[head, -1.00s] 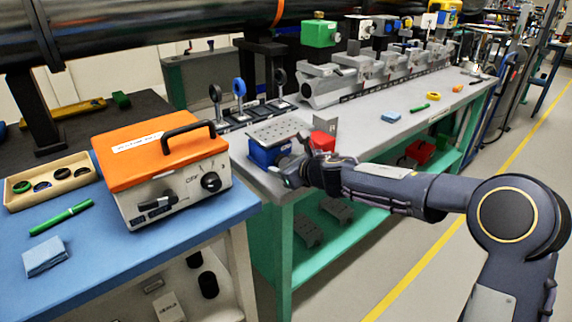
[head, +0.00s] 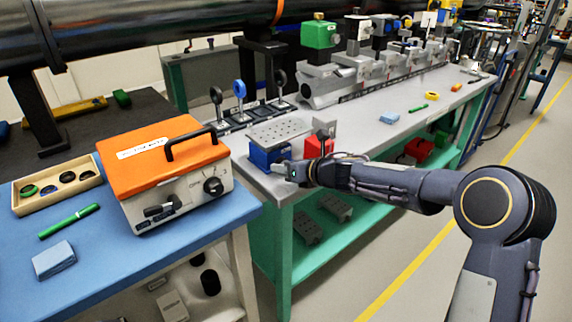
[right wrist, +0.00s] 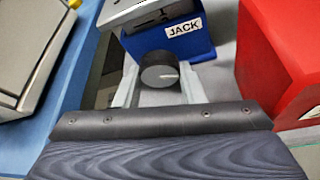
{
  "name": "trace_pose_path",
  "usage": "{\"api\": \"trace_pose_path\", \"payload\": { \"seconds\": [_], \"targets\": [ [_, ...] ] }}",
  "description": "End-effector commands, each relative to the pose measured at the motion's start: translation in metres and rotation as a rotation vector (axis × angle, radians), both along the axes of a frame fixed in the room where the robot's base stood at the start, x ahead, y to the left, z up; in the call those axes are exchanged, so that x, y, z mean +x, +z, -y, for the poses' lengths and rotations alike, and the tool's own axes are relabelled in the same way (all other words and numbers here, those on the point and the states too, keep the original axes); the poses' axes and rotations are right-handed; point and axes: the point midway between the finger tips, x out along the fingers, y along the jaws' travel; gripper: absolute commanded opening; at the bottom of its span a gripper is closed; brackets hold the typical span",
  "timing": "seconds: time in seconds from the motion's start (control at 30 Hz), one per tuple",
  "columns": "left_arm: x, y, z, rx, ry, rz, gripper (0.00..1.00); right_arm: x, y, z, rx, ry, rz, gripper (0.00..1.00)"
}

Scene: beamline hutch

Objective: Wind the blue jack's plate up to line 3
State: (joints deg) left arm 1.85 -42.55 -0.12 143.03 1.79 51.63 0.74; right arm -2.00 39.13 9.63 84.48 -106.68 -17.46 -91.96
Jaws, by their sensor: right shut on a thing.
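The blue jack (head: 262,157) stands on the near left end of the grey bench, with a perforated grey plate (head: 282,132) on top. In the right wrist view its blue body (right wrist: 180,43) bears a JACK label, and a dark round knob (right wrist: 160,74) faces the camera. My right gripper (head: 284,169) reaches in from the right at the jack's front. In the right wrist view its pale fingers (right wrist: 158,88) are shut on the knob, one at each side. I cannot read any height lines. My left gripper is not in view.
A red block (head: 319,145) stands close to the right of the jack; it is large in the right wrist view (right wrist: 285,60). An orange-topped control box (head: 165,165) sits on the blue table to the left. Lens holders (head: 240,92) stand behind the jack.

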Motion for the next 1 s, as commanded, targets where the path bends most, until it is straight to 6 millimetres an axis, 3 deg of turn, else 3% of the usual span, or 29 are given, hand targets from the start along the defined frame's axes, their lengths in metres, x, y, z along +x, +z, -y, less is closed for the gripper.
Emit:
{"api": "trace_pose_path", "payload": {
  "seconds": [0.07, 0.1, 0.27, 0.6, 1.0],
  "targets": [
    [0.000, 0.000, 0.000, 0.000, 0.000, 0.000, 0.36, 0.000, 0.000, 0.000, -0.001, -0.001, 0.001, 0.14],
    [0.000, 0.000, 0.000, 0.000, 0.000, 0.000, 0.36, 0.000, 0.000, 0.000, -0.001, -0.001, 0.001, 0.39],
    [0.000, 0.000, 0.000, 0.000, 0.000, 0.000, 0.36, 0.000, 0.000, 0.000, -0.002, 0.000, 0.001, 0.58],
    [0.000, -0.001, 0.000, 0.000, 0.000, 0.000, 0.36, -0.003, 0.002, 0.004, -0.003, -0.001, 0.003, 0.58],
    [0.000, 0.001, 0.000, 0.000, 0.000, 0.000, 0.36, -0.045, 0.025, 0.043, -0.003, -0.002, 0.003, 0.58]
  ]
}}
